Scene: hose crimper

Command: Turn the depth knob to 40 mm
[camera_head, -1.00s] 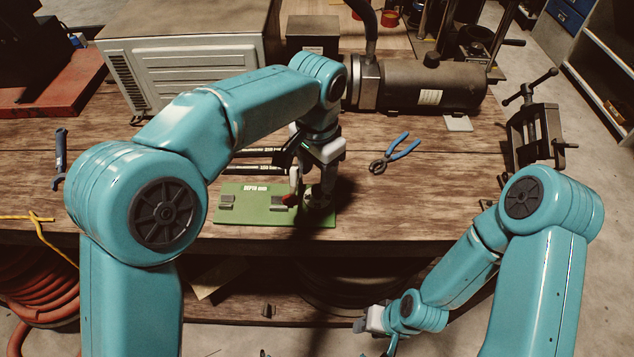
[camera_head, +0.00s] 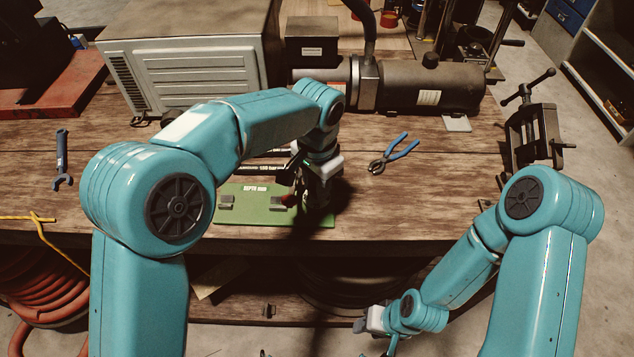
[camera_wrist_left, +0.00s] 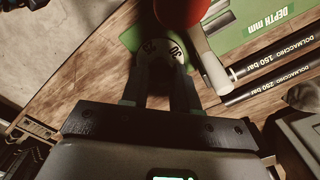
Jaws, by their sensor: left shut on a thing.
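The green panel (camera_head: 262,219) marked "DEPTH mm" lies at the bench's front edge; it also shows in the left wrist view (camera_wrist_left: 258,44). My left gripper (camera_head: 316,205) points down at its right end. In the left wrist view, my left gripper (camera_wrist_left: 160,88) has its fingers on both sides of the pale, round depth knob (camera_wrist_left: 160,50), shut on it. The knob has dark numbers on its top, tilted and too small to read surely. The head view hides the knob behind the gripper. My right gripper (camera_head: 372,320) hangs low in front of the bench; its jaws are unclear.
A red-ended part (camera_wrist_left: 180,12) stands close to the left fingers. Two black bars marked "DOLMACCHIO" (camera_wrist_left: 270,65) lie behind the panel. Blue-handled pliers (camera_head: 394,153), a wrench (camera_head: 62,160) and a vise (camera_head: 535,130) are farther off. Bare bench lies right of the panel.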

